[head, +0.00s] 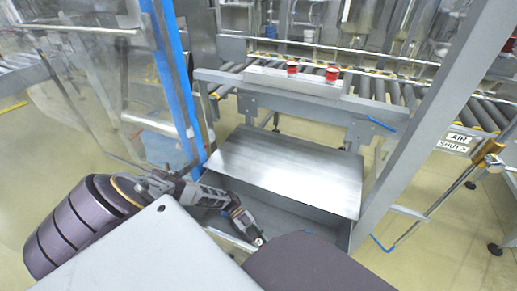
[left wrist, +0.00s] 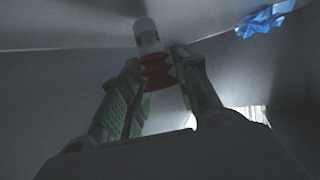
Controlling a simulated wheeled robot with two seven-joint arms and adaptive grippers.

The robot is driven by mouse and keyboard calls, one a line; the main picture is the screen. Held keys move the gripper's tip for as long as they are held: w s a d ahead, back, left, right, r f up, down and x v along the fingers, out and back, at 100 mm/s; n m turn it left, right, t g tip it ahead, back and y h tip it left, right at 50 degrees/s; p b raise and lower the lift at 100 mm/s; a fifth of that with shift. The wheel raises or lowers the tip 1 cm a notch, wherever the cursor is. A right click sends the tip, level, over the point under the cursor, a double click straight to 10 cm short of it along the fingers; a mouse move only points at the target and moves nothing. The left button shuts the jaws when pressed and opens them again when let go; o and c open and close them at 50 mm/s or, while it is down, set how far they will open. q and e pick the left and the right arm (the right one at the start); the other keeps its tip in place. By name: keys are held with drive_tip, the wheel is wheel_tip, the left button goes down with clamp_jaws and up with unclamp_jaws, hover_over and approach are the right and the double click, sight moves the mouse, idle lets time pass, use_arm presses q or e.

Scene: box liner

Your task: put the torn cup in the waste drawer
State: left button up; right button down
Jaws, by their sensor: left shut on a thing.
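The torn cup is a red bellows suction cup (left wrist: 157,72) with a white fitting at its end. My left gripper (left wrist: 160,82) is shut on it, with one finger on each side. In the head view my left gripper (head: 243,221) reaches down into the open grey drawer (head: 290,221), in front of the bright steel plate. The cup is small there, at the fingertips, and mostly hidden. In the left wrist view dark grey walls surround the gripper. I cannot tell whether the cup touches the drawer. My right gripper is not in view.
A crumpled blue scrap (left wrist: 265,19) shows at the upper right of the wrist view. The steel plate (head: 290,170) covers the back of the drawer. A blue-edged frame post (head: 178,85) stands left and a grey post (head: 425,125) right. A roller conveyor (head: 390,88) runs behind.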

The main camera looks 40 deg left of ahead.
use_arm(q)
drive_tip(key=shift+f, duration=0.3)
drive_tip(key=o, duration=1)
drive_tip(key=shift+r, duration=0.15)
drive_tip(key=shift+p+v, duration=0.35)
drive_tip(key=shift+v, duration=3.45)
